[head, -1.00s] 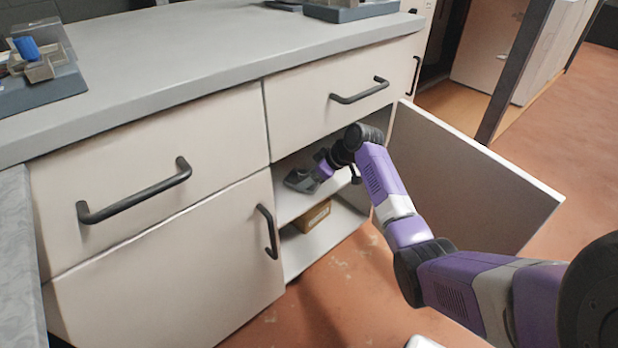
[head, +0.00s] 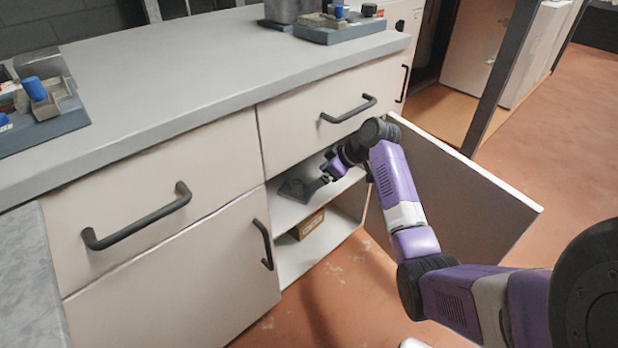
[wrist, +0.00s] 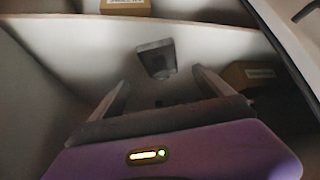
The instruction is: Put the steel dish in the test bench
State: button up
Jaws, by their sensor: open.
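A small grey squarish piece with a rounded hollow, which looks like the steel dish (wrist: 155,58), lies on the shelf inside the open cabinet. In the head view, a dark grey flat shape (head: 298,190) on the upper shelf appears to be the same dish. My gripper (head: 327,172) reaches into the cabinet from the right, short of the dish. In the wrist view, my gripper (wrist: 163,80) has its two fingers spread and empty, with the dish ahead of them. I cannot tell which thing is the test bench.
A cardboard box (head: 308,225) sits on the lower shelf. The open cabinet door (head: 455,190) stands right of my arm. A grey worktop (head: 200,75) lies above the drawers. It carries a left tray (head: 60,125) and a far tray (head: 340,33), both with small parts.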

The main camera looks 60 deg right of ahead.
jog(key=v, duration=0.3)
jog(key=shift+p, duration=0.3)
dwell(0.4)
